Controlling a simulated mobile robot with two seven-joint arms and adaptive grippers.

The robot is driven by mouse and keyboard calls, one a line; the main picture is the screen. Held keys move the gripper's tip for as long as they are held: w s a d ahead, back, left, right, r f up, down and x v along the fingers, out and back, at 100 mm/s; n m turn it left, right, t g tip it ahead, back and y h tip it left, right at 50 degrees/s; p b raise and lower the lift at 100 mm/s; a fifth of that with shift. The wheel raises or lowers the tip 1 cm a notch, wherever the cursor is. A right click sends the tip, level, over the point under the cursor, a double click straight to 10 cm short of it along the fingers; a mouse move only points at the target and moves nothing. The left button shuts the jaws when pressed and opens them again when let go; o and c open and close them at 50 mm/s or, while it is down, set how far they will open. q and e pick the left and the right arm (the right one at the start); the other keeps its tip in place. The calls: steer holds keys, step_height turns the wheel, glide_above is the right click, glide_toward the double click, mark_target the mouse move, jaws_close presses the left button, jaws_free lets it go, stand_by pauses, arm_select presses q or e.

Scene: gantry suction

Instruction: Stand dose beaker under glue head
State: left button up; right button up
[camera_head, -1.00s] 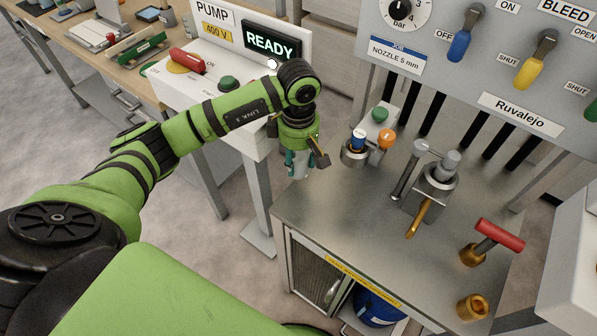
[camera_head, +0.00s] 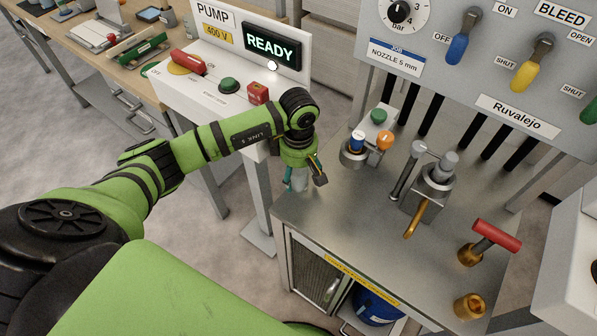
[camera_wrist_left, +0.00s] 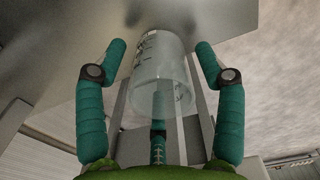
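The clear dose beaker (camera_head: 300,181) is at the left back edge of the steel bench, partly hidden by my left gripper (camera_head: 304,180). My left gripper (camera_wrist_left: 161,48) is open, with a visible gap between each finger and the beaker wall. I cannot tell if the beaker's base touches the bench. A steel fixture with a brass-coloured lever (camera_head: 430,190) stands right of it; I cannot tell for sure that it is the glue head. My right gripper is out of view.
The steel bench (camera_head: 345,225) is clear in front of the fixture. A red T-handle (camera_head: 496,235) and a brass fitting (camera_head: 470,306) are at right. The pump box (camera_head: 205,95) stands behind my arm.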

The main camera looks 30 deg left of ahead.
arm_select(q)
steer(key=shift+r+p, duration=0.25)
steer(key=shift+p, duration=0.05)
steer(key=shift+r+b, duration=0.3)
steer(key=shift+b, duration=0.05)
step_height(320, 180, up, 11)
steer(key=b, duration=0.2)
steer(key=shift+b, duration=0.4)
steer(key=shift+r, duration=0.1)
